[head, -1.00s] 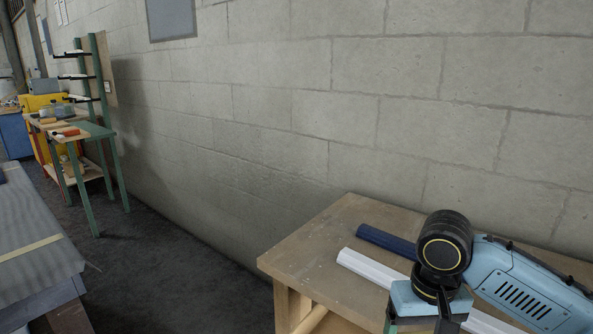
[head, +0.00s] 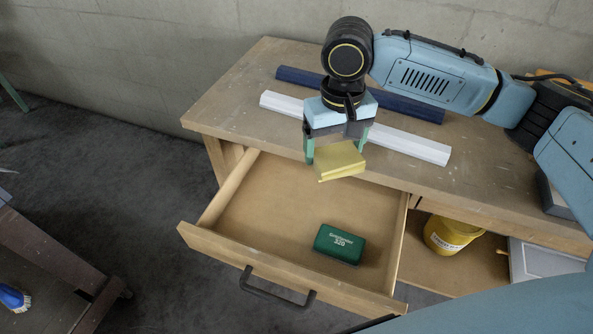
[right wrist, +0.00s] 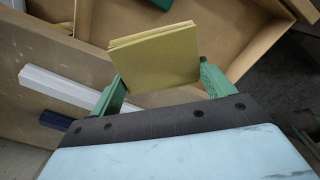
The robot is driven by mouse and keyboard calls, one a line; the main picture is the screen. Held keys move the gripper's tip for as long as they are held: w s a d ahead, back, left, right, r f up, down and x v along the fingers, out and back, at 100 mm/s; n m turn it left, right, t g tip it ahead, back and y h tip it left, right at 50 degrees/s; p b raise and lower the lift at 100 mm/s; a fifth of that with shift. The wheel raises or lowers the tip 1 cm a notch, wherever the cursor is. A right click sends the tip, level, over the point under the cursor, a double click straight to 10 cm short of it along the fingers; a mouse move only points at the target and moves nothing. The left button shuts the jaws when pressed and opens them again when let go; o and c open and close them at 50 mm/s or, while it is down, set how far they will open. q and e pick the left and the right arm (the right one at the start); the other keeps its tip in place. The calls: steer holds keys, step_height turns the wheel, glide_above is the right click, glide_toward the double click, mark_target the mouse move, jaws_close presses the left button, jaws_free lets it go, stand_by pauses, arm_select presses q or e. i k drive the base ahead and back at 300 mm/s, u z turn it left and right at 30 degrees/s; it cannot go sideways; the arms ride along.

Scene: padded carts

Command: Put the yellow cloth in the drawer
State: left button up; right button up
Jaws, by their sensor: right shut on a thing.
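The yellow cloth (head: 341,161) is a folded, flat square block. My right gripper (head: 337,154) is shut on it and holds it above the back part of the open drawer (head: 247,205), near the table's front edge. In the right wrist view the cloth (right wrist: 156,60) sits between the green fingertips of the gripper (right wrist: 158,82), with the drawer's wooden inside (right wrist: 228,25) beyond it. The drawer is pulled out and holds a green block with white lettering (head: 340,244) toward its right front. My left gripper is not in view.
A dark blue bar (head: 405,106) and a white bar (head: 282,104) lie on the wooden tabletop (head: 222,107) behind the drawer. A yellow bucket (head: 449,236) stands on the shelf right of the drawer. A black handle (head: 277,290) is on the drawer front.

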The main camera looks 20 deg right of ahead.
mark_target(266, 224)
steer(key=u, duration=2.7)
steer(key=k, duration=0.6)
steer(key=z, duration=1.15)
